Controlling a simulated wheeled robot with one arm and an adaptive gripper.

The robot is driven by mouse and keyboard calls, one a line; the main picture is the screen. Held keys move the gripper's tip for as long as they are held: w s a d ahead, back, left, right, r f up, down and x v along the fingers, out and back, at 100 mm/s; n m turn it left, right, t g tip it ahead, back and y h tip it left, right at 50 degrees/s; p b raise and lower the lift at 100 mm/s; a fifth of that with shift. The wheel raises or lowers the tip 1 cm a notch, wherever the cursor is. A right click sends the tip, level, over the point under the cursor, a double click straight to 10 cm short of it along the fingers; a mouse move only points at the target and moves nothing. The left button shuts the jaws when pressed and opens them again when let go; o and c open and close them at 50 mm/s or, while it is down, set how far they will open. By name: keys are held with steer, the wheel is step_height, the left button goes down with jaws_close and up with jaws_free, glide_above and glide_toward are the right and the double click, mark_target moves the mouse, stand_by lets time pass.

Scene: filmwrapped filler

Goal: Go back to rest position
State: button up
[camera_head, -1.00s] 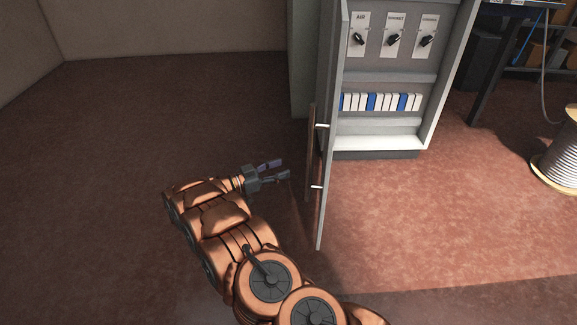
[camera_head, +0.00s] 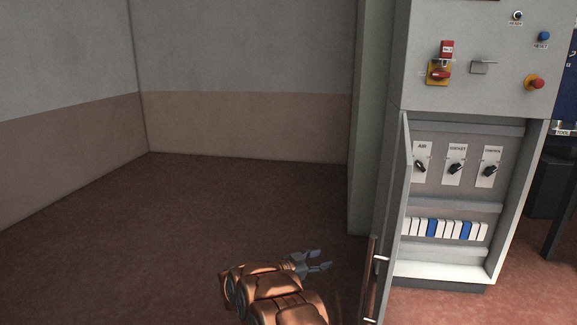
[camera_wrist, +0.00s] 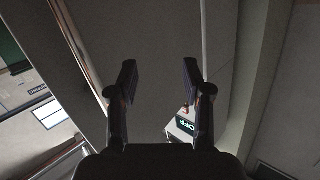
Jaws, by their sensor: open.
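My gripper (camera_head: 320,260) is open and empty in the head view, in front of the cabinet's open door. Its fingers point right, toward the door handle (camera_head: 370,280), with a gap between them. In the wrist view my two dark fingers (camera_wrist: 160,85) stand apart with nothing between them. The grey cabinet door (camera_head: 397,200) is swung open toward me. The cabinet (camera_head: 470,90) stands at the right.
Inside the cabinet are three rotary switches (camera_head: 455,168) and a row of white and blue modules (camera_head: 445,229). A red emergency button (camera_head: 536,83) sits on the upper panel. The floor (camera_head: 150,240) to the left is clear up to the walls.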

steer(key=w+a+r+n+t+y+p, duration=0.25)
steer(key=a+r+y, duration=0.2)
steer(key=r, duration=0.45)
steer(key=w+a+r+n+t+y+p, duration=0.2)
steer(key=w+a+r+y+p, duration=0.25)
steer(key=r, duration=0.45)
steer(key=s+a+r+n+y+p, duration=0.35)
steer(key=s+r+y, duration=0.2)
steer(key=r, duration=0.35)
steer(key=s+a+r+n+g+y+p, duration=0.1)
steer(key=s+r+n+g+y+p, duration=0.5)
steer(key=s, duration=0.6)
steer(key=s+d+r+g+h+p, duration=0.1)
steer(key=s+d, duration=0.6)
steer(key=s, duration=0.8)
steer(key=s+d+r+g+h+p, duration=0.1)
steer(key=s+d+g+h+p, duration=0.2)
steer(key=s, duration=1.2)
steer(key=s+d+r+m+g+h+p, duration=0.1)
steer(key=s+d+g+p, duration=0.4)
steer(key=s+d, duration=0.6)
steer(key=s+r+h, duration=0.1)
steer(key=s+h, duration=0.1)
steer(key=s, duration=0.2)
steer(key=shift+s+d+p, duration=0.3)
steer(key=shift+d, duration=0.05)
steer(key=shift+c, duration=0.7)
